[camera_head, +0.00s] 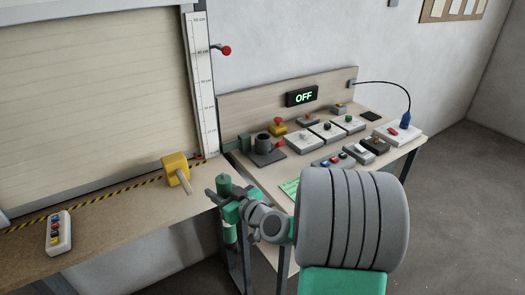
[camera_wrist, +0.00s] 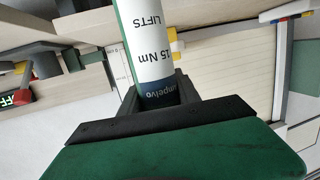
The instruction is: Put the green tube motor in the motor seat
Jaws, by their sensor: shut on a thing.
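My gripper (camera_head: 226,197) is shut on the green tube motor (camera_head: 229,234), which hangs roughly upright in the gap near the two worktops. In the wrist view the motor (camera_wrist: 150,45) lies between the dark fingers (camera_wrist: 158,95), with a white label reading "15 Nm" and "LIFTS" and a dark blue band. A dark grey holder with an upright round cup (camera_head: 263,140) stands at the left end of the right bench and looks like the motor seat. My gripper is in front of it and to its left in the picture, apart from it. The cup's inside is hard to make out.
A yellow block with a pale shaft (camera_head: 175,166) stands on the left worktop, near a button box (camera_head: 58,232). The right bench holds several switch boxes (camera_head: 327,131), a lit "OFF" sign (camera_head: 302,97) and a corded blue plug (camera_head: 406,121). A shutter (camera_head: 90,90) stands behind.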

